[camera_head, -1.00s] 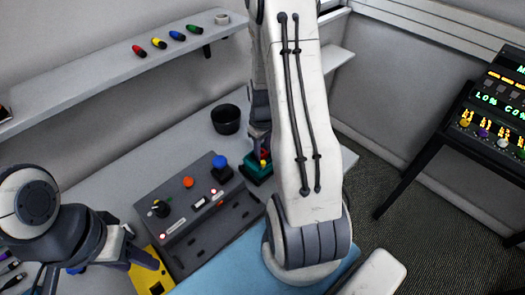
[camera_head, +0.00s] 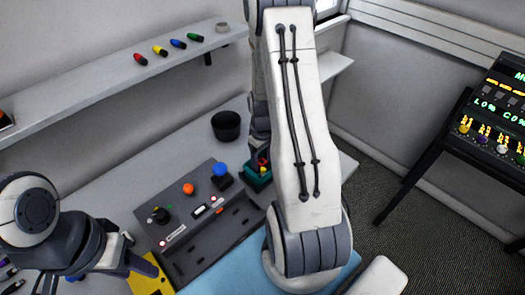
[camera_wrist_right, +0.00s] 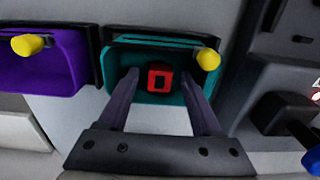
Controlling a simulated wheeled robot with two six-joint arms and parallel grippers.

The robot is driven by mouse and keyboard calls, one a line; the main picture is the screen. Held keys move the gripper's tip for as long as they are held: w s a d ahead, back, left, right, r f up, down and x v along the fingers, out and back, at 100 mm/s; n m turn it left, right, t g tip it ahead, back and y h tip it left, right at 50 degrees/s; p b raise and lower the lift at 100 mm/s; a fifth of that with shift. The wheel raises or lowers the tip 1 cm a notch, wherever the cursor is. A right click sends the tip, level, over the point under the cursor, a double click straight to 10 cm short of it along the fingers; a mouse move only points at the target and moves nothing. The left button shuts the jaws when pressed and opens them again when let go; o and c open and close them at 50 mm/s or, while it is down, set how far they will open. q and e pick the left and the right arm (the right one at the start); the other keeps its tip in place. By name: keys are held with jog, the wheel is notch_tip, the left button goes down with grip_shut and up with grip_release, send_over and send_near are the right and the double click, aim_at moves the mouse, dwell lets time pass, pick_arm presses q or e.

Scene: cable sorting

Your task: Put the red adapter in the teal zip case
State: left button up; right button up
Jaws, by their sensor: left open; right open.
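The teal zip case (camera_head: 257,182) stands at the right end of the desk, and it fills the middle of the right wrist view (camera_wrist_right: 120,62). The red adapter (camera_wrist_right: 160,80) is over the case's opening and looks to be inside it. My right gripper (camera_wrist_right: 160,74) is open, with one finger on each side of the adapter and a gap at both. In the head view my right arm partly hides the case. My left gripper (camera_head: 98,274) is open and empty at the lower left, beside a yellow plate with holes (camera_head: 150,281).
A purple case (camera_wrist_right: 45,68) with a yellow knob is left of the teal case in the right wrist view. A grey control panel (camera_head: 205,248) with knobs and a black cup (camera_head: 226,125) are on the desk. A wall shelf (camera_head: 100,77) holds several coloured plugs.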

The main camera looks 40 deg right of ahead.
aim_at(263, 160)
notch_tip(263, 160, up, 12)
jog(key=b, duration=0.1)
jog(key=s+a+r+n, duration=0.1)
jog(key=a+r+n, duration=0.15)
jog(key=a, duration=0.75)
jog(key=s+a+r+n, duration=0.1)
jog(key=s+a+r, duration=0.15)
jog(key=a, duration=0.85)
jog(key=s+a+r+n+y, duration=0.1)
jog(key=s+a+r+n, duration=0.1)
jog(key=s+a, duration=0.8)
jog(key=s+n, duration=0.1)
jog(key=s, duration=0.1)
jog(key=shift+s, duration=0.4)
